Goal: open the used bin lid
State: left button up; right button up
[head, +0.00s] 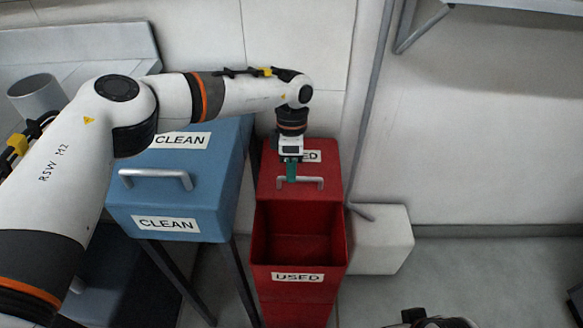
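The red used bin (299,279) stands right of centre, with a "USED" label on its front. Its lid (268,178) sits toward the back with its label and handle facing up, and the front part of the bin is open, showing a dark red empty-looking inside. The pale bar handle (314,183) is near the lid's front edge. My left gripper (291,178) points down at this handle. Its teal fingers overlap the left part of the bar, seen edge-on, so I cannot tell whether they grip it. My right gripper does not show clearly.
A blue clean bin (218,185) with its lid closed stands left of the red bin, partly behind my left arm. A white box (383,240) is on the floor to the right. A wall is close behind, and the floor at right is mostly free.

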pick_arm(q)
jog(key=o, duration=0.4)
jog(key=shift+r, duration=0.1)
jog(key=r, duration=0.4)
jog(key=w+r+p, duration=0.1)
jog(key=r, duration=0.2)
jog(key=w+r, duration=0.1)
jog(key=r, duration=0.3)
jog(key=shift+w+r+p, duration=0.15)
jog(key=shift+r+p, duration=0.15)
